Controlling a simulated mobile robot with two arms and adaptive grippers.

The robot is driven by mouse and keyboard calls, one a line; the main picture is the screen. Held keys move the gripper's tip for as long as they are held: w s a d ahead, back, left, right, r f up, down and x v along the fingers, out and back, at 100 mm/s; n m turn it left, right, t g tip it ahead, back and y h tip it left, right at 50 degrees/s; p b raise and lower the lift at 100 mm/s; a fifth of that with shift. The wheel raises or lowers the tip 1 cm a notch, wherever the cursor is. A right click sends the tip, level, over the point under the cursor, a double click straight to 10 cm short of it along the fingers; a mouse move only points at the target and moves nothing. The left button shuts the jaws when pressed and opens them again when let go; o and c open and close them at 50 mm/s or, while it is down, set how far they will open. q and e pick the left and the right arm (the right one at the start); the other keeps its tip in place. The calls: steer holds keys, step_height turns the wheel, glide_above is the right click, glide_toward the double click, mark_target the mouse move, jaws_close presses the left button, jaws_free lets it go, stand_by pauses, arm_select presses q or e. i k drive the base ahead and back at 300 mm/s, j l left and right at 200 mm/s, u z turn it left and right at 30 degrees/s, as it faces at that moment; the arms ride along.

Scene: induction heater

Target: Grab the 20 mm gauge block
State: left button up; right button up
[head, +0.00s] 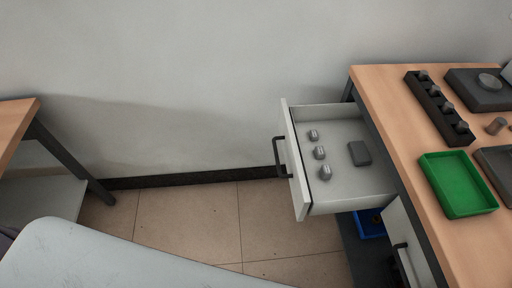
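An open white drawer (301,170) sticks out to the left from under the wooden workbench. Inside it, three small grey metal pieces stand in a row: a far one (313,135), a middle one (319,153) and a near one (325,173). A flat dark grey block (360,153) lies to their right in the drawer. No size marking is readable, so I cannot tell which piece, if any, is the 20 mm gauge block. Neither of my grippers is in view.
The workbench (412,155) carries a green tray (488,208), a black rack (412,84) with several grey pieces, a dark device (462,94) and a small cylinder (496,126). A blue bin (371,229) sits below the drawer. Another table (14,122) stands left; tiled floor between is clear.

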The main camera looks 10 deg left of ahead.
mark_target(314, 135)
steer(key=z, duration=0.45)
steer(key=l+z, duration=0.15)
steer(key=z, duration=0.8)
steer(key=l+z, duration=0.1)
steer(key=z, duration=0.35)
steer(key=j+u, duration=0.25)
steer(key=j, duration=0.85)
steer(key=i+j+u, duration=0.1)
steer(key=j+u, duration=0.15)
steer(key=j, duration=0.8)
